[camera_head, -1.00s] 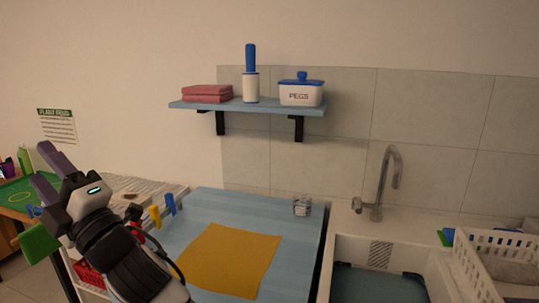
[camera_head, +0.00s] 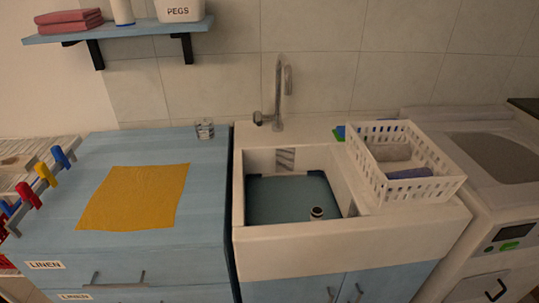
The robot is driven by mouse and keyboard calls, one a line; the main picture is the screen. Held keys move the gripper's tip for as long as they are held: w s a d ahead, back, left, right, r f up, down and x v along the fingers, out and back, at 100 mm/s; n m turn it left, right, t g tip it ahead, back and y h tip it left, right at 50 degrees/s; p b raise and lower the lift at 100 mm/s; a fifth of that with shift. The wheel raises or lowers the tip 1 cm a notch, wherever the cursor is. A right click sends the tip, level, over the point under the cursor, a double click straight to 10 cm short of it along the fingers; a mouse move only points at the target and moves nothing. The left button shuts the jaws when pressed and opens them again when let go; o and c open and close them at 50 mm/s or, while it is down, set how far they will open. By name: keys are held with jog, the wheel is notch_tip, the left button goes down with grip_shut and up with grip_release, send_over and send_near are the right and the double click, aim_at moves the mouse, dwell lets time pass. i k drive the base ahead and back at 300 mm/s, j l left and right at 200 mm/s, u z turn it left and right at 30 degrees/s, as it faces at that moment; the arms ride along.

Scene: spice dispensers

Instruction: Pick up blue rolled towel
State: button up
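A blue rolled towel (camera_head: 408,174) lies in the front part of a white slotted basket (camera_head: 421,193). The basket stands on the right side of the sink counter. Part of the towel is hidden behind the basket's front wall. A grey roll (camera_head: 391,152) lies behind it in the same basket. My gripper is not in view now.
A white sink (camera_head: 300,245) with a tall faucet (camera_head: 280,90) is left of the basket. A blue cabinet top (camera_head: 120,150) holds a yellow cloth (camera_head: 136,197) and a small glass (camera_head: 205,128). A white machine (camera_head: 490,215) stands to the right. A shelf (camera_head: 130,30) hangs at upper left.

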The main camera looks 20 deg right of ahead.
aim_at(420, 173)
jog(key=z, duration=1.5)
